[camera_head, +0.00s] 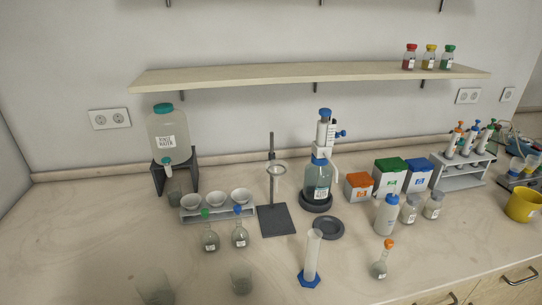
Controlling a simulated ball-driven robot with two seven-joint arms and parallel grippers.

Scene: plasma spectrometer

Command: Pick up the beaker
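Several clear glass vessels that look like beakers stand on the bench. One small beaker (241,279) stands at the front, left of the middle. A larger clear beaker (156,290) stands at the front left and is cut off by the lower picture edge. A third small glass beaker (175,193) stands under the tap of the rinse water bottle (166,130). I cannot tell which one the task means. Neither of my grippers is in view.
Two flasks (210,238) with green and blue stoppers stand behind the front beaker. A measuring cylinder (312,258) and an orange-stoppered flask (381,262) stand to its right. A ring stand (278,218) and a dispenser bottle (318,180) are farther back.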

